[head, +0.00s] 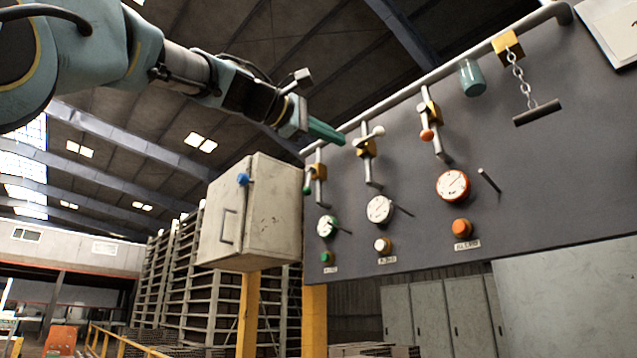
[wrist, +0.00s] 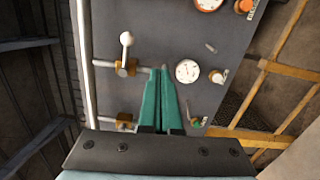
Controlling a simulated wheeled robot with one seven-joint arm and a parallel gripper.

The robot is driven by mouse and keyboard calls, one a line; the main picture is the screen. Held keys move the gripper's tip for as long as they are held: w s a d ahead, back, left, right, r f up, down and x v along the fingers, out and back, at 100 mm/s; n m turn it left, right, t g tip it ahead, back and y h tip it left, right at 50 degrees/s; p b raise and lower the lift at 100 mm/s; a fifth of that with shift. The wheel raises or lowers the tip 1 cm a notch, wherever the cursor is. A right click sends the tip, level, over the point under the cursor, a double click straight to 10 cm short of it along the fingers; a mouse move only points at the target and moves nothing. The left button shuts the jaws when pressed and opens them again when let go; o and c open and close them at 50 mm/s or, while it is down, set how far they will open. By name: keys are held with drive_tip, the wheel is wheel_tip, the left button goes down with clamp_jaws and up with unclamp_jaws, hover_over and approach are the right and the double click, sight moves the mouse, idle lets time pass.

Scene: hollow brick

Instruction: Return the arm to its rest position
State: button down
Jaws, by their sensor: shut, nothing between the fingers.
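My arm reaches in from the upper left in the head view. My gripper (head: 326,132) has green fingers and is shut and empty, in front of the left part of the dark panel (head: 560,150). In the wrist view the closed fingers (wrist: 165,72) point at the panel, beside a white-knobbed lever (wrist: 127,42) and a white gauge (wrist: 187,71). I cannot tell the exact gap to the panel, but no contact shows.
A beige cabinet (head: 262,215) with a blue knob stands below my gripper. The panel carries levers, a red gauge (head: 453,186), an orange button (head: 462,228) and a hanging chain with a bar (head: 536,113). A pipe (head: 455,72) runs along its top.

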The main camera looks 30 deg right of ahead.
drive_tip(key=w+a+f+t+y, duration=0.1)
drive_tip(key=w+a+f+y, duration=0.1)
drive_tip(key=w+f, duration=0.55)
drive_tip(key=w+a+f+n+t+y, duration=0.1)
drive_tip(key=w+f+y, duration=0.25)
drive_tip(key=f, duration=0.65)
drive_tip(key=w+a+f+t+y, duration=0.1)
drive_tip(key=w+a+f+y, duration=0.1)
drive_tip(key=w+f, duration=0.55)
drive_tip(key=w+a+f+y, duration=0.15)
drive_tip(key=a+f, duration=0.25)
drive_tip(key=f, duration=0.4)
drive_tip(key=a+f+y, duration=0.2)
drive_tip(key=a+f, duration=0.1)
drive_tip(key=f, duration=0.4)
drive_tip(key=w+a+f+y, duration=0.1)
drive_tip(key=a+f, duration=0.3)
drive_tip(key=f, duration=0.4)
drive_tip(key=s+a+f+m+g+y, duration=0.1)
drive_tip(key=s+a+f, duration=0.4)
drive_tip(key=f, duration=0.3)
drive_tip(key=s+a+f+m+g+y, duration=0.2)
drive_tip(key=s+a+f, duration=0.3)
drive_tip(key=a+f, duration=0.3)
drive_tip(key=s+a+f+m+g+y, duration=0.2)
drive_tip(key=s+a+f, duration=0.3)
drive_tip(key=f, duration=0.4)
drive_tip(key=shift+s+a+f, duration=0.25)
drive_tip(key=shift+s+a, duration=0.15)
drive_tip(key=shift+a, duration=0.35)
